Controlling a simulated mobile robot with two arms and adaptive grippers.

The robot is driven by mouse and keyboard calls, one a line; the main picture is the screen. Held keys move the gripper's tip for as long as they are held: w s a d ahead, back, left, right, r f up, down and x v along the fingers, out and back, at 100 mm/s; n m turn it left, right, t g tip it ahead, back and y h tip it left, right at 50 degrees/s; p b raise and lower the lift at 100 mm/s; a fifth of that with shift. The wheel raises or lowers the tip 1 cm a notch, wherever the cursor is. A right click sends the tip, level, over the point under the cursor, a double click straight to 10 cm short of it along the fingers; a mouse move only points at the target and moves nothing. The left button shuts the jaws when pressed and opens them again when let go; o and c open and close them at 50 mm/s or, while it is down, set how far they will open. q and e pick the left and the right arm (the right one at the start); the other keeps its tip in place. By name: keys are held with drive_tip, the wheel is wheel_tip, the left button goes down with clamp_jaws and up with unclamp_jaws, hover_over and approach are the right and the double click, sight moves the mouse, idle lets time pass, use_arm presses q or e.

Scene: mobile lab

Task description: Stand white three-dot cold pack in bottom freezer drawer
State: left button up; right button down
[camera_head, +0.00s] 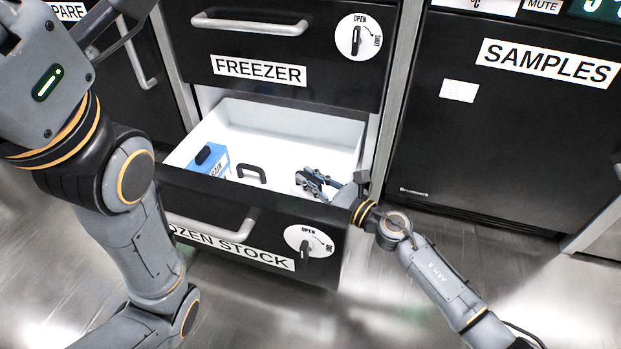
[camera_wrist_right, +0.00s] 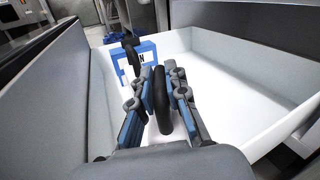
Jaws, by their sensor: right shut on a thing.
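The bottom freezer drawer (camera_head: 288,126), with a black front and white inside, stands pulled open. My right gripper (camera_head: 318,182) reaches into its right side, just behind the front panel. In the right wrist view the fingers (camera_wrist_right: 158,100) are shut on the upright black handle (camera_wrist_right: 162,102) of the cold pack. The pack's white body and dots do not show; I cannot tell whether it touches the drawer floor. My left arm rises at the left of the head view, and its fingers do not show.
A blue and white pack (camera_head: 220,164) stands in the drawer's left part. Another black handle (camera_head: 251,173) shows between it and my right gripper. Bare white floor lies behind them. The closed upper freezer drawer (camera_head: 275,45) hangs above, and the samples cabinet (camera_head: 480,130) is at right.

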drive_tip(key=shift+f+b, duration=0.4)
drive_tip(key=c, duration=1.3)
unclamp_jaws()
drive_tip(key=shift+o, duration=0.2)
drive_tip(key=shift+f, duration=0.1)
drive_tip(key=shift+s+d, duration=0.1)
drive_tip(key=v, duration=1.1)
drive_tip(key=shift+s+d, duration=0.25)
drive_tip(key=shift+d, duration=0.05)
